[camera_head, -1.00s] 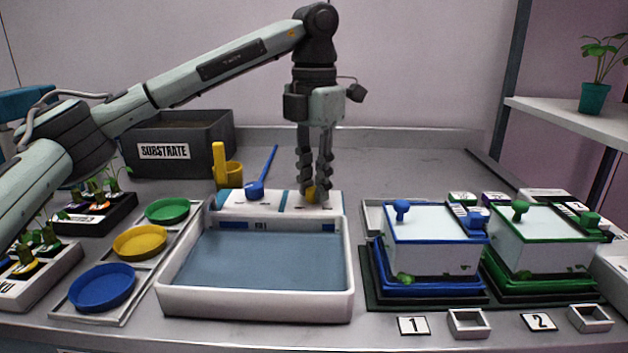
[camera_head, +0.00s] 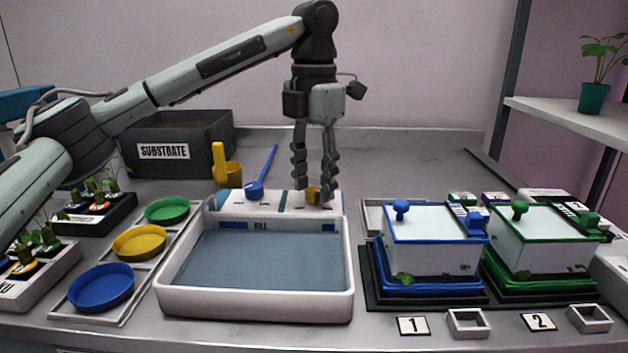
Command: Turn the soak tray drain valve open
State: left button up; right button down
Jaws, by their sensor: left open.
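The soak tray (camera_head: 168,290) is a white basin with blue-grey water (camera_head: 262,262) in it. On its back ledge (camera_head: 232,205) stand a blue long-handled valve lever (camera_head: 262,176), tilted to the right, and a small yellow valve handle (camera_head: 313,193), which I take for the drain valve. My left gripper (camera_head: 316,188) points straight down over the yellow handle. Its fingers are open, one on each side of the handle, with a gap visible around it. The fingers partly hide the ledge behind. My right gripper is not in view.
A grey substrate bin (camera_head: 200,130) and a yellow scoop cup (camera_head: 229,172) stand behind left. Green, yellow and blue dishes (camera_head: 102,288) lie left. Blue-rimmed (camera_head: 432,243) and green-rimmed boxes (camera_head: 543,243) stand right.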

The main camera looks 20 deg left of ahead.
aim_at(314, 190)
pick_arm(q)
notch_tip(314, 190, up, 12)
jog(key=shift+f, duration=0.2)
dwell(0.5)
